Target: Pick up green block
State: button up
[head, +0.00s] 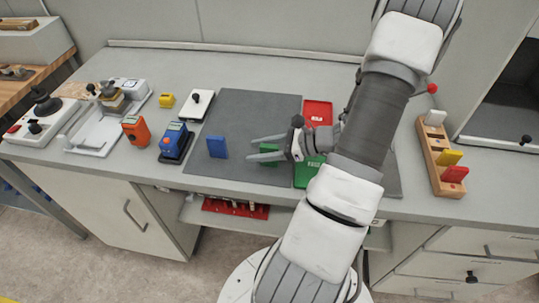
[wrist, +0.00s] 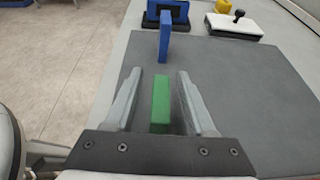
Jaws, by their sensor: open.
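The green block (wrist: 160,103) stands on the dark grey mat, between the two open fingers of my gripper (wrist: 160,100) in the wrist view. Gaps show on both sides of it, so the fingers look apart from it. In the head view the green block (head: 268,149) is partly hidden by my gripper (head: 266,148), whose fingers point left. Its lower part is hidden by the gripper body in the wrist view.
A blue block (head: 217,147) stands on the grey mat (head: 250,105) just beyond my fingertips. A green tray (head: 304,174) and a red tray (head: 318,112) lie by my arm. A wooden rack (head: 437,160) with coloured blocks stands at right. Blue and orange devices stand left.

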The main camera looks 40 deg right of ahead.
grip_shut()
dwell(0.6)
